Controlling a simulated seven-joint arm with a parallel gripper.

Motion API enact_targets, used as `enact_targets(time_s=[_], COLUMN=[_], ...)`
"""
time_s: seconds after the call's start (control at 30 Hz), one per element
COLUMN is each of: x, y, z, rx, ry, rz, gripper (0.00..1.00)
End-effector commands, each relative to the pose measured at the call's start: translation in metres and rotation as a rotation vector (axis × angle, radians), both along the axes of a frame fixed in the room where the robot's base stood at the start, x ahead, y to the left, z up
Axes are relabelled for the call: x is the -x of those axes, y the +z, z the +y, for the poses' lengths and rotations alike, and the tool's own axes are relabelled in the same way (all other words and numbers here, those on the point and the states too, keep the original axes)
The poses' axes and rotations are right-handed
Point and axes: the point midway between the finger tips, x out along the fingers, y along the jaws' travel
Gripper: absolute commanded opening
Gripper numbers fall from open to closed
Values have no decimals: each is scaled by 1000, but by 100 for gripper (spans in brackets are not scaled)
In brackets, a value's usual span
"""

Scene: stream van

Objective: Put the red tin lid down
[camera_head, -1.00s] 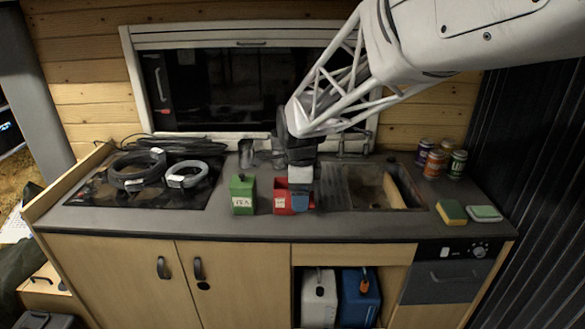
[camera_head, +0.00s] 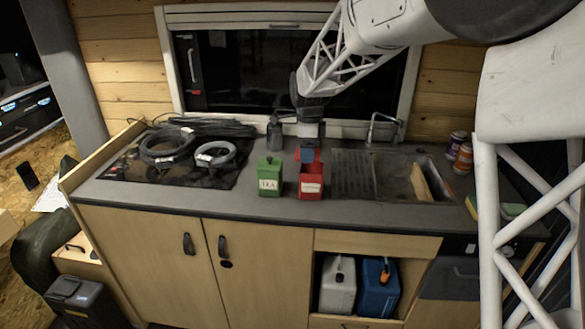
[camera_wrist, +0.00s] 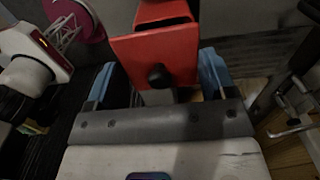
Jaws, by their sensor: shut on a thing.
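The red tin lid (camera_wrist: 145,50) is a flat red square with a black knob, between the blue fingers of my gripper (camera_wrist: 158,78) in the wrist view. In the head view my gripper (camera_head: 309,143) is shut on the lid (camera_head: 308,155), just behind and above the red tin (camera_head: 311,188). The red tin stands upright on the counter with its top open and a pale label in front. Part of it also shows beyond the lid in the wrist view (camera_wrist: 165,14). The exact grip on the knob is hard to see.
A green tin (camera_head: 270,178) with its lid on stands left of the red tin. The hob with coiled cables (camera_head: 165,150) lies further left. A sink (camera_head: 400,185) and tap (camera_head: 383,125) are right. A dark bottle (camera_head: 275,133) stands behind. Bare counter (camera_head: 235,195) shows near the front.

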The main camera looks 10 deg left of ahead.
Motion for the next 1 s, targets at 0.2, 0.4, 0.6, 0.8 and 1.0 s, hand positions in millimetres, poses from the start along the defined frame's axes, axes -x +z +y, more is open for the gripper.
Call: enact_targets(time_s=[0.2, 0.4, 0.6, 0.8, 1.0], x=[-40, -75, -108, -132, -144], y=[-7, -15, -25, -34, -37], z=[17, 33, 48, 60, 65], rx=[0, 0, 0, 0, 0], ry=[0, 0, 1, 1, 1], rz=[1, 1, 1, 1, 0], gripper=[55, 55, 55, 55, 55])
